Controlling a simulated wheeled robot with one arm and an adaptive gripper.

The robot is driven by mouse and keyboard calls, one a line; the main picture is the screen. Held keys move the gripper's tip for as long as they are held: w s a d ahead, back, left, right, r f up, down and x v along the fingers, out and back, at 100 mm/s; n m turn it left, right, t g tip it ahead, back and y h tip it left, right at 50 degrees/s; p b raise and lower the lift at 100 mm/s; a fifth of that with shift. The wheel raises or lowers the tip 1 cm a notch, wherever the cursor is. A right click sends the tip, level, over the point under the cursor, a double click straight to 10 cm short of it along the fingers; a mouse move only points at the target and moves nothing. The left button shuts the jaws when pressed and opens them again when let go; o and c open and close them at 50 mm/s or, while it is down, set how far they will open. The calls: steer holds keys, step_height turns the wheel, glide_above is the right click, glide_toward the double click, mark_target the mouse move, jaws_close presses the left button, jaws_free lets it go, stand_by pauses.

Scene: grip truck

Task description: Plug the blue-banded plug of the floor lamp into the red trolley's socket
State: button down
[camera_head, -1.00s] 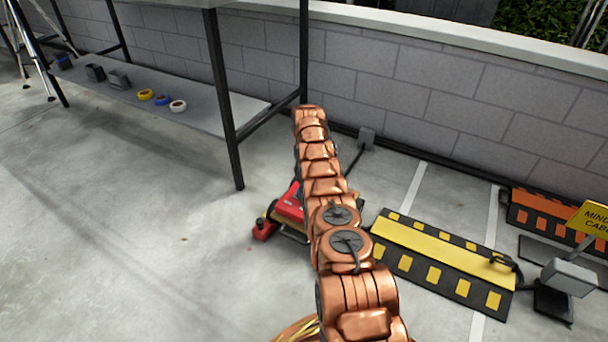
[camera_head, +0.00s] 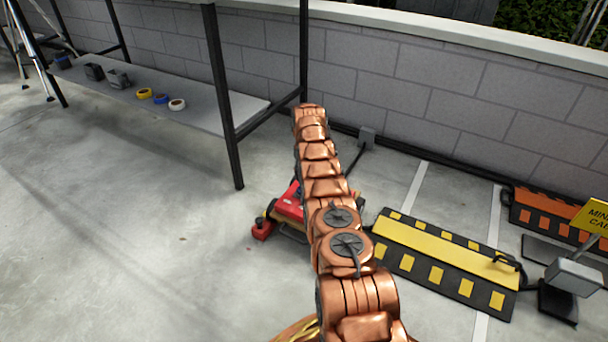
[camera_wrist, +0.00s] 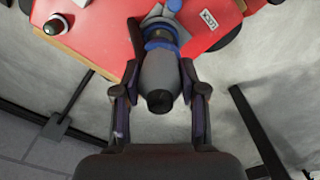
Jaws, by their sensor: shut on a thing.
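The red trolley (camera_head: 288,207) stands on the floor, partly hidden behind my copper arm in the head view. Its red top (camera_wrist: 95,25) fills the upper part of the wrist view. My gripper (camera_wrist: 160,88) shows only in the wrist view, its two fingers closed on either side of the dark plug (camera_wrist: 160,72). The plug's far end, with blue around it, lies over the trolley's red face. I cannot tell whether the plug's tip is inside the socket, which the plug hides. The floor lamp is not clearly seen.
A yellow and black cable ramp (camera_head: 440,262) lies right of the trolley. An orange and black ramp (camera_head: 540,218) and a yellow sign (camera_head: 592,215) are farther right. A shelf (camera_head: 200,107) holding tape rolls stands at the upper left. The floor at left is clear.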

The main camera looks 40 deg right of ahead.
steer(key=shift+f+b, duration=0.25)
steer(key=shift+b, duration=0.45)
steer(key=shift+r, duration=0.15)
stand_by(0.3)
steer(key=shift+r+p, duration=1.75)
steer(key=shift+r, duration=0.15)
steer(key=shift+f, duration=0.1)
steer(key=shift+s+f, duration=0.1)
steer(key=shift+f, duration=1)
steer(key=shift+f+b, duration=0.25)
steer(key=shift+b, duration=0.05)
steer(key=shift+f, duration=0.3)
